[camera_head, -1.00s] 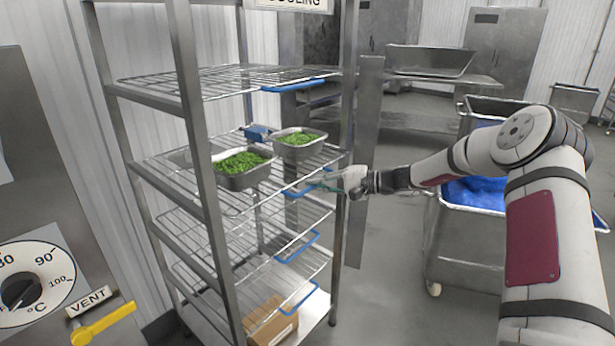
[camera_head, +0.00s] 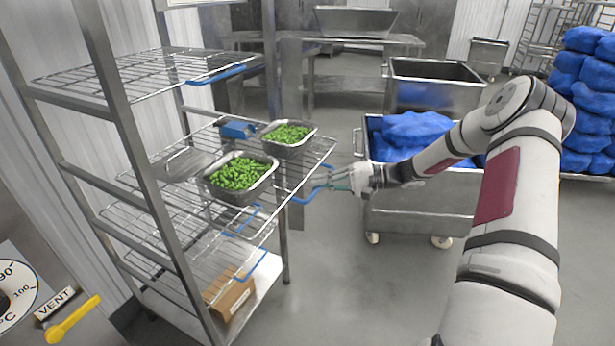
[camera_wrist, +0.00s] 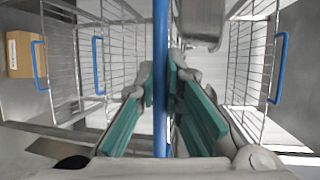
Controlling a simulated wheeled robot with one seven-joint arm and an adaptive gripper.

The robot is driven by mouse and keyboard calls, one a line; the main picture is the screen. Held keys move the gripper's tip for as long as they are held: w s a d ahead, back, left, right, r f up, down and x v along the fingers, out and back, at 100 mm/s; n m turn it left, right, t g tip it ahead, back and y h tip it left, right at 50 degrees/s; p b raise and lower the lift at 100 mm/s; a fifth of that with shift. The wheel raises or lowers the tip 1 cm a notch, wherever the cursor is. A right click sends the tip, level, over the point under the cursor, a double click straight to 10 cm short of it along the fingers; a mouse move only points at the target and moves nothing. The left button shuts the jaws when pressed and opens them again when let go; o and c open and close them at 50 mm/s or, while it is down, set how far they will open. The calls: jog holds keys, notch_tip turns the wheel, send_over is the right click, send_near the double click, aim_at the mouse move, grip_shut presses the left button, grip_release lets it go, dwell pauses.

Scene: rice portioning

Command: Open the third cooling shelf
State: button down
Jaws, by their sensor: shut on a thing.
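The cooling rack (camera_head: 135,150) holds several wire shelves with blue handles. In the head view, the wire shelf (camera_head: 318,152) bearing two metal trays sticks out of the rack to the right. My gripper (camera_head: 338,180) is shut on its blue handle (camera_head: 305,198). The wrist view shows the handle (camera_wrist: 160,75) as a blue bar between my green finger pads (camera_wrist: 160,100). The nearer tray (camera_head: 243,199) and the farther tray (camera_head: 302,146) both hold green food pieces. Both stand upright on the shelf.
The upper shelf (camera_head: 140,75) and the lower shelves (camera_head: 190,280) sit inside the rack. A cardboard box (camera_head: 232,295) lies at the bottom. A metal cart (camera_head: 410,205) with blue bags stands close behind my gripper. The floor (camera_head: 345,280) right of the rack is clear.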

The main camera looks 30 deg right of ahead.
jog(key=shift+s+d, duration=0.45)
jog(key=shift+s, duration=0.15)
jog(key=c, duration=1.7)
grip_release()
jog(key=v, duration=1.2)
